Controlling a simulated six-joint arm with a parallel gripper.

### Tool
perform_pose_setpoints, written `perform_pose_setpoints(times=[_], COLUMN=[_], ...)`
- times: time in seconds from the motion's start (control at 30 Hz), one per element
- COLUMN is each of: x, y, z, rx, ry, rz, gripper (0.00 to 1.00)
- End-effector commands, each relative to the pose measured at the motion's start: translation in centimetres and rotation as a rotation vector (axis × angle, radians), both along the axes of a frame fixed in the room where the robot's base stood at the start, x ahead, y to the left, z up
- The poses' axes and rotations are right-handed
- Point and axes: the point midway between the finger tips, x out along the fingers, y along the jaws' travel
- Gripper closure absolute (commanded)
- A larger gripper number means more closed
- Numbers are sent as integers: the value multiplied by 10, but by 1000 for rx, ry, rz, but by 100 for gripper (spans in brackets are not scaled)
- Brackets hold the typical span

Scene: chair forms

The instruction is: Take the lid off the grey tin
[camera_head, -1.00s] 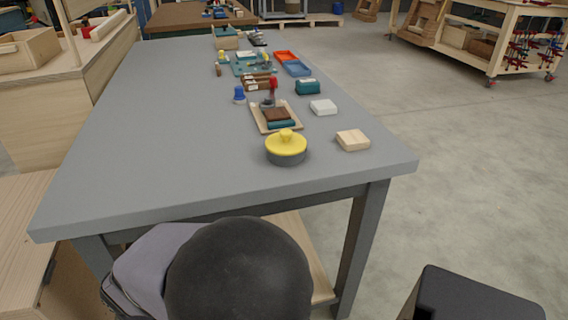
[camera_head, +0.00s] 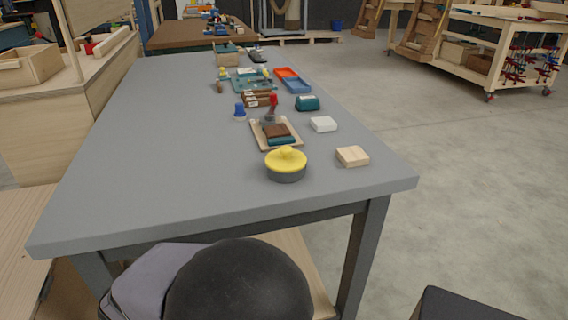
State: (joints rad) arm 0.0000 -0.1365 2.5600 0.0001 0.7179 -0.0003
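The grey tin (camera_head: 286,175) stands upright near the front right of the grey table (camera_head: 170,150). Its yellow lid (camera_head: 286,161), with a round knob on top, sits on the tin. My gripper is not in view, so I cannot see whether it is open or shut. No gripper touches the tin or the lid in this view.
A pale wooden block (camera_head: 352,156) lies right of the tin. A wooden board (camera_head: 272,134) with brown and teal items lies just behind it. A white block (camera_head: 323,124), a teal box (camera_head: 307,103) and trays stand farther back. The table's left half is clear.

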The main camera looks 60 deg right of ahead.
Motion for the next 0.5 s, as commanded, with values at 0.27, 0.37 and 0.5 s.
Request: perform_pose_setpoints(times=[0.27,0.37,0.5], x=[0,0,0], y=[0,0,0], z=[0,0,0], rx=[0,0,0], ry=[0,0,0], rz=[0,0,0], gripper=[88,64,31])
